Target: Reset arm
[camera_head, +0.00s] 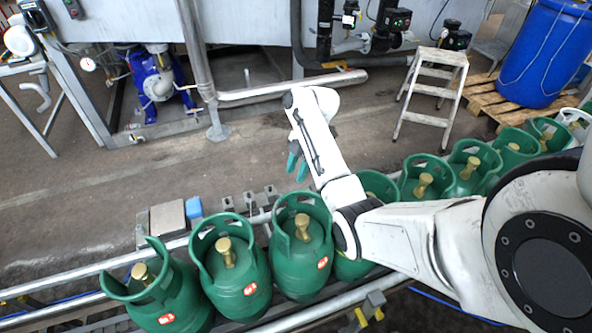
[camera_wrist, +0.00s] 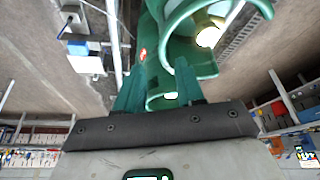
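My white arm reaches over a row of green gas cylinders. My gripper (camera_head: 297,163) hangs beyond the row, above the floor side, with its teal fingers pointing down. In the wrist view the two fingers (camera_wrist: 159,92) stand apart with nothing held between them. Green cylinders with brass valves stand on the conveyor: one at the left (camera_head: 172,298), one beside it (camera_head: 235,285), and one near the middle (camera_head: 301,258). Another (camera_head: 351,268) is partly hidden by my arm. A green cylinder collar (camera_wrist: 185,50) shows beyond the fingers in the wrist view.
Conveyor rails (camera_head: 75,280) run along the row, and several more cylinders continue to the upper right. A blue box (camera_head: 194,207) sits by the rail. A step stool (camera_head: 433,93) and a blue drum (camera_head: 545,52) on a pallet stand behind. The floor between is clear.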

